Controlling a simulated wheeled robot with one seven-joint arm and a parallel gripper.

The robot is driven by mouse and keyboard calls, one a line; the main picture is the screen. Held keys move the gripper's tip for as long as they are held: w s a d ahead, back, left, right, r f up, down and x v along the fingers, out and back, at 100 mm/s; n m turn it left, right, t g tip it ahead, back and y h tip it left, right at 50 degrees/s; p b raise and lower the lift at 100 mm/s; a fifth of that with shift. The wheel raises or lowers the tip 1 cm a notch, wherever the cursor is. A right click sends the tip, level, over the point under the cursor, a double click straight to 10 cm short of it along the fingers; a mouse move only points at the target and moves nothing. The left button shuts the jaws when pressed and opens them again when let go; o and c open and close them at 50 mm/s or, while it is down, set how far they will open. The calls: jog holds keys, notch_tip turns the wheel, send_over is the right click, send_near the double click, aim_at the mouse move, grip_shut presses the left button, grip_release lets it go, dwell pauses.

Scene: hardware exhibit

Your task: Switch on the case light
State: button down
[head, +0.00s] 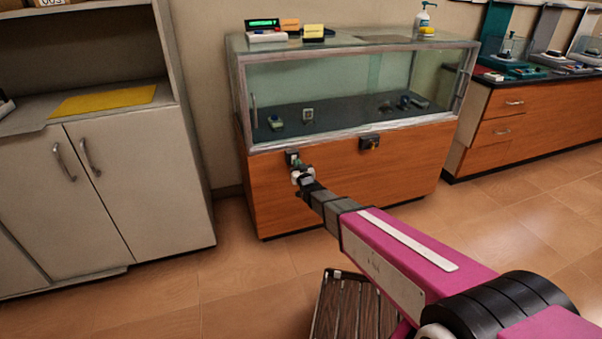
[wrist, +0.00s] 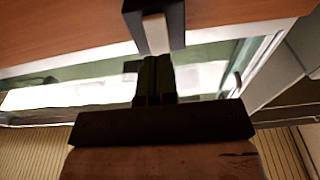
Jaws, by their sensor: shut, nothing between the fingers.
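The glass display case (head: 340,95) stands on an orange-brown wooden base. Two small dark boxes are mounted on its front, just under the glass. The left box (head: 291,155) is right by my gripper (head: 299,175), which partly covers it. The right box (head: 370,143) has a small yellowish part on it. In the wrist view a dark box (wrist: 177,12) with a pale insert (wrist: 156,34) is just beyond my gripper's fingertips (wrist: 155,62). The fingers are shut and empty, and point at the box. I cannot tell whether they touch it. The case interior looks dim.
A green-lit display unit (head: 264,30), small boxes and a pump bottle (head: 424,20) stand on the case top. A pale cabinet (head: 135,190) is at left, a wooden counter (head: 510,120) at right. A slatted crate (head: 350,305) is on the floor below my arm.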

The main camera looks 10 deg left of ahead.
jog(key=shift+x, duration=0.95)
jog(key=shift+w+a+r+g+h, duration=0.4)
jog(key=shift+w+g+h, duration=0.2)
jog(key=shift+g, duration=0.4)
jog(key=shift+w, duration=0.1)
send_near(294, 157)
jog(key=v, duration=0.6)
